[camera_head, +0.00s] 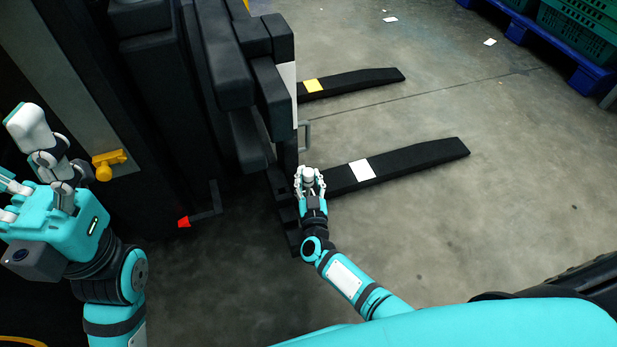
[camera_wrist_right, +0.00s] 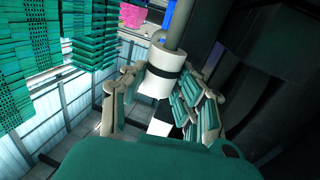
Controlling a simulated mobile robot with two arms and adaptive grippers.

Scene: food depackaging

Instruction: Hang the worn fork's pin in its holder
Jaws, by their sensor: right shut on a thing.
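A dark forklift carriage (camera_head: 272,95) carries two black forks. The far fork (camera_head: 355,82) has a yellow label and the near fork (camera_head: 415,163) a white one. I cannot tell which is the worn one. My right gripper (camera_head: 309,176) is beside the near fork's heel, shut on a pin-like part. In the right wrist view this part shows as a white cylinder with a black band (camera_wrist_right: 160,75), with a grey rod (camera_wrist_right: 176,25) running up from it. The holder is not clearly identifiable. My left gripper (camera_head: 28,160) is raised at the left, away from the forks.
A grey loop handle (camera_head: 305,135) stands out near the carriage. A yellow knob-like fitting (camera_head: 108,165) and a red-tipped part (camera_head: 184,222) are at the left. Green crates on a blue pallet (camera_head: 590,78) stand at the upper right. The floor right of the forks is mostly clear.

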